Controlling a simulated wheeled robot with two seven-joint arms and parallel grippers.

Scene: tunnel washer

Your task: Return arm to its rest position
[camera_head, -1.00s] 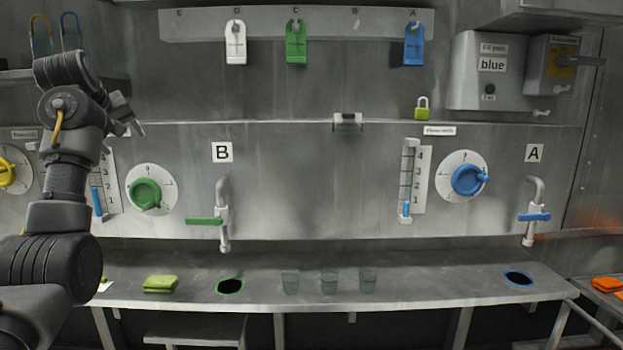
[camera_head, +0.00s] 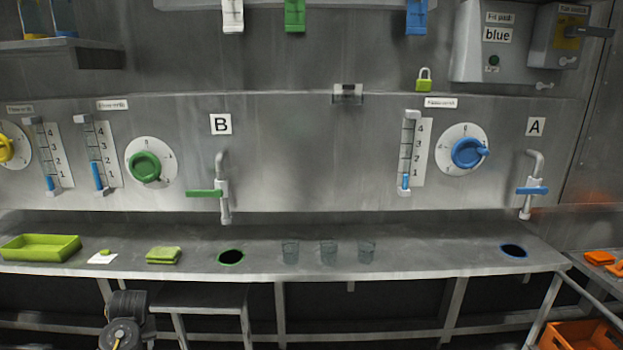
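Part of my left arm (camera_head: 122,325) shows at the bottom left, in front of and below the bench edge. It is folded low, apart from the wall panel and the bench top. Its gripper is below the picture or hidden, so its fingers cannot be seen. My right arm and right gripper are not in view.
A grey bench (camera_head: 430,260) carries a green tray (camera_head: 40,247), a folded green cloth (camera_head: 163,255), and three clear cups (camera_head: 328,253). Taps B (camera_head: 222,190) and A (camera_head: 532,187) stand out from the wall. A stool (camera_head: 200,298) stands below the bench; an orange crate (camera_head: 580,336) is lower right.

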